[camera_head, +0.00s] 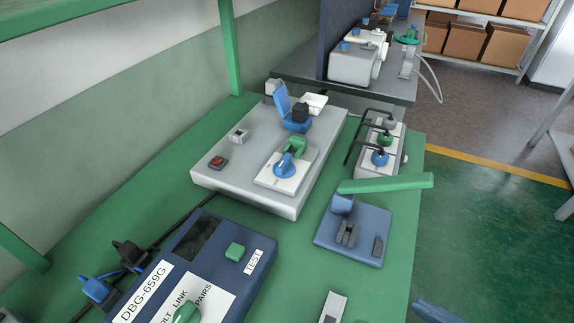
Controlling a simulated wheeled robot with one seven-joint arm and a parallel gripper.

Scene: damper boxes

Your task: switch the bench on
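A green bench (130,200) carries a light grey box (240,190). On the box are a dark red switch (217,162), a small white switch with a dark centre (238,136), and a blue knob (285,165) on a white plate beside a green part (296,147). A blue hinged cover (283,100) stands raised at its back, next to a black block (300,113). In front is a dark blue box labelled DBG-659G, with a green button (235,251) near a TEST label (254,262). Which control powers the bench is not clear. My gripper is not recognisable in view.
A blue fixture (350,238) with a long green lever (386,184) stands at right. Behind it, a pale block (383,152) has several knobs and black rods. Blue and black plugs (95,290) lie at left. A dark blue piece shows at the bottom right edge.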

